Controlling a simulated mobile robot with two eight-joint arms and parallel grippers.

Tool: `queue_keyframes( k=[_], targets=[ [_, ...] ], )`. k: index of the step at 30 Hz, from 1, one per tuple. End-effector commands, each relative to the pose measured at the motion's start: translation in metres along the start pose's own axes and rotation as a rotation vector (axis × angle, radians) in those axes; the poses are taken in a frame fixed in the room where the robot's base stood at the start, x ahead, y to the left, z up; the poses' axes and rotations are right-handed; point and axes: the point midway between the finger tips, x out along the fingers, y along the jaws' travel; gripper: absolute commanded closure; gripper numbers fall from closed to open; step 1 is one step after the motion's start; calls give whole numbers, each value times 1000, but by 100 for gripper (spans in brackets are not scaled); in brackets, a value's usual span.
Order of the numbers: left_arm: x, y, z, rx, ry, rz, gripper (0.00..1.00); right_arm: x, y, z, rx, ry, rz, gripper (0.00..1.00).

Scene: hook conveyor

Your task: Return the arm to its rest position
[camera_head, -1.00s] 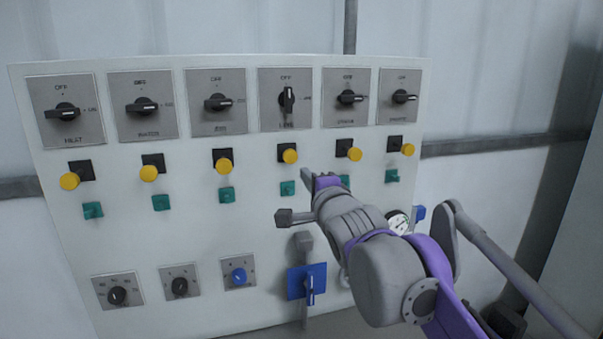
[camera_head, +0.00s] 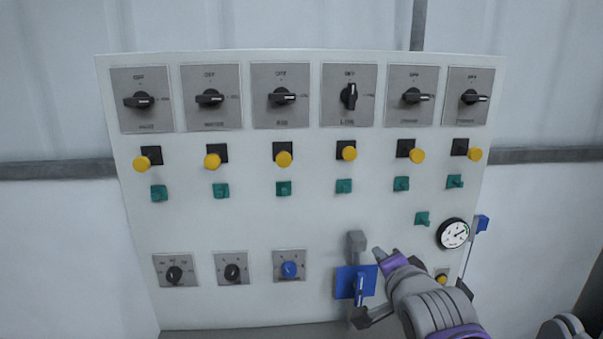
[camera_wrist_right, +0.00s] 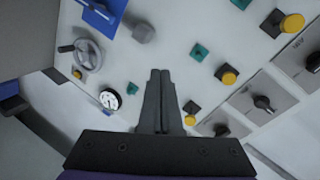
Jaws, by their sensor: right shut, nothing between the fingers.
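My right gripper (camera_head: 379,253) is at the lower right of the control panel in the head view, in front of the panel near the blue switch plate. In the right wrist view its two fingers (camera_wrist_right: 159,73) are together with nothing between them. The white control panel (camera_head: 250,225) carries a top row of rotary switches; the fourth from the left, with its knob (camera_head: 349,95) upright, differs from the others, whose knobs lie sideways. My left gripper is in neither view.
Below the switches are yellow buttons (camera_head: 284,158) and green buttons (camera_head: 284,188). A blue plate with a lever (camera_head: 347,280) is beside my right gripper. A round gauge (camera_head: 453,233) is at the panel's right. A handwheel (camera_wrist_right: 87,54) shows in the wrist view. The panel's left side is unobstructed.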

Motion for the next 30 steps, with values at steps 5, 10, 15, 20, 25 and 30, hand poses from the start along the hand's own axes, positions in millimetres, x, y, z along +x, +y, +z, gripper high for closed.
queue_keyframes(
  k=[5, 10, 15, 20, 25, 30],
  targets=[
    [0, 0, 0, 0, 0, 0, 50, -28, 128, 56, -398, -156, 238, 100],
    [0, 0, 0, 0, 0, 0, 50, -68, 234, 110, -739, -391, 373, 100],
    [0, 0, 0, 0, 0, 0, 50, -106, 304, 148, -966, -603, 411, 100],
    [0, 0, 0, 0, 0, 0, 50, -123, 331, 163, -1060, -699, 410, 100],
    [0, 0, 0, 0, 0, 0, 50, -126, 334, 165, -1073, -713, 409, 100],
    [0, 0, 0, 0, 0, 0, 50, -125, 333, 165, -1072, -712, 409, 100]
  ],
)
